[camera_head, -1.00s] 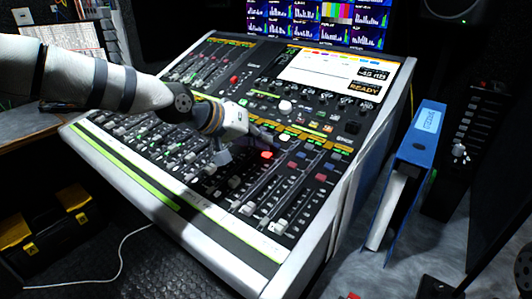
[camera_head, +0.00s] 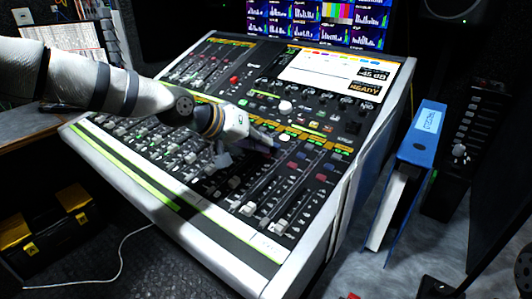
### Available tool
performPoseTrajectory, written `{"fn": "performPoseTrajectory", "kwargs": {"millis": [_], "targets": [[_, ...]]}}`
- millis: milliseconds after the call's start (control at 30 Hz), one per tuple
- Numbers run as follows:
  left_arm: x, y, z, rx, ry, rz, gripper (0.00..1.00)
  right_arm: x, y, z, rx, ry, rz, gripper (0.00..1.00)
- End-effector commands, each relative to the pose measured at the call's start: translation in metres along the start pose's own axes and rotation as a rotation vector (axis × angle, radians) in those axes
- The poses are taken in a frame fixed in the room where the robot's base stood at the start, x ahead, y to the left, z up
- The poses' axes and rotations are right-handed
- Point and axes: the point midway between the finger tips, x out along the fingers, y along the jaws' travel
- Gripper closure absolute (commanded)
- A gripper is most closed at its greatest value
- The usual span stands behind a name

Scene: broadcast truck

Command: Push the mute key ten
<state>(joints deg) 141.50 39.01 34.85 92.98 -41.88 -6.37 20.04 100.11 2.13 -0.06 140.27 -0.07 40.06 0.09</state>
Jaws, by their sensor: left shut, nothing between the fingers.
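The mixing console (camera_head: 130,178) fills the middle, with a row of small keys above its faders. Red keys show near the right end, such as one red key (camera_head: 292,165) and another red key (camera_head: 321,177), with blue keys above them. Key numbers are too small to read, so I cannot tell which is mute key ten. My left gripper (camera_head: 269,142) is shut and empty, its tips low over the key rows just left of these keys. I cannot tell whether the tips touch a key; the spot just below them is dark. My right gripper is not in view.
The console's screen (camera_head: 345,72) reads READY. Raised fader caps (camera_head: 247,208) stand in front of the gripper. A blue binder (camera_head: 421,135) stands right of the console. A black and yellow toolbox (camera_head: 45,225) and a white cable (camera_head: 122,250) lie at lower left.

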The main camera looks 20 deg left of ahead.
Motion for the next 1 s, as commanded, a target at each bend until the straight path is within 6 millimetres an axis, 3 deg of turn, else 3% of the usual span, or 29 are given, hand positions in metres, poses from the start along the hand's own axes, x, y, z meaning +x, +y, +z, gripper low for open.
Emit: {"fn": "performPoseTrajectory", "kwargs": {"millis": [167,533,1000], "targets": [[-0.012,0.009,-0.010,0.004,0.006,0.002,1.00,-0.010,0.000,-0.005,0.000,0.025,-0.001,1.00],[-0.014,0.011,-0.011,0.002,0.003,0.001,1.00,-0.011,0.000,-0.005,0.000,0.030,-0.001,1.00],[-0.055,0.041,-0.041,0.004,0.008,0.003,1.00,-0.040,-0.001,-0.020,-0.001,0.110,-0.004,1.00]]}}
